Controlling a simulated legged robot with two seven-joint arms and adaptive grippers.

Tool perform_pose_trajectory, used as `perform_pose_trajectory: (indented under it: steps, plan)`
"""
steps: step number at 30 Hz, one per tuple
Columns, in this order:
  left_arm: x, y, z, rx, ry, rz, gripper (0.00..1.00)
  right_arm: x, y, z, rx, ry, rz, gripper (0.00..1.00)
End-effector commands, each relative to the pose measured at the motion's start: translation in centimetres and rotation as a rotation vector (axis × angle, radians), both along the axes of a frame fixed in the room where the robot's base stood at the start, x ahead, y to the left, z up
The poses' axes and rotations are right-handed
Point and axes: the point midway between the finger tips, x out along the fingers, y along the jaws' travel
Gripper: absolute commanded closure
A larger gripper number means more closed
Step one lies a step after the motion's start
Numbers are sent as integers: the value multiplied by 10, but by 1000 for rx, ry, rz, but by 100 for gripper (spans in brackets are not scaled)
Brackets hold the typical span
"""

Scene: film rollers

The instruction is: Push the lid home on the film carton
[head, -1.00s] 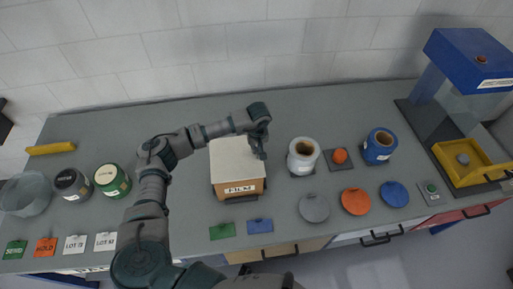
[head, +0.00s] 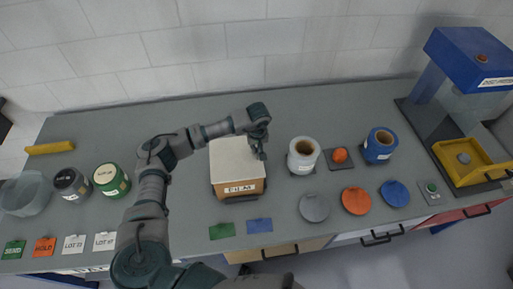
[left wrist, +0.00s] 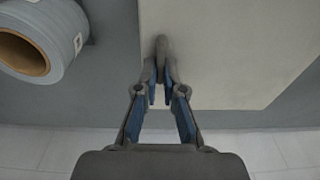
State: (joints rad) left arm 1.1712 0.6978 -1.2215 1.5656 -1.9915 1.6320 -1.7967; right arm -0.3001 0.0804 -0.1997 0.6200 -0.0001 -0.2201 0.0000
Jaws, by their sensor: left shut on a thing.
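The film carton (head: 229,189) stands on the grey bench near the middle, with an orange-brown front and a white label reading FILM. Its pale lid (head: 232,160) covers the top; whether it sits flush is hard to tell. The lid fills much of the left wrist view (left wrist: 222,70). My left gripper (head: 261,152) is over the lid's right part, its fingers drawn together. In the left wrist view the gripper (left wrist: 162,48) is shut on a small grey part at the lid, mostly hidden by the fingertips. My right gripper is out of view.
Green and blue cards (head: 259,226) lie in front, with several discs (head: 356,201) to the right. The bench behind the carton is clear.

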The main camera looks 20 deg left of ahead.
Motion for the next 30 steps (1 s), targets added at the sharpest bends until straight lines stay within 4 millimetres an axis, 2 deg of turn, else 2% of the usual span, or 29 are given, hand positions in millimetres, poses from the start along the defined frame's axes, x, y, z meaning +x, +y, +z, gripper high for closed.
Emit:
perform_pose_trajectory:
  steps: [28, 30]
  plan:
    - [-2, 0, -11, 2, 11, -1, 100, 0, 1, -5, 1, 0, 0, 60]
    - [-2, 0, -12, 2, 12, -2, 80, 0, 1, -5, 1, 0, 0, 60]
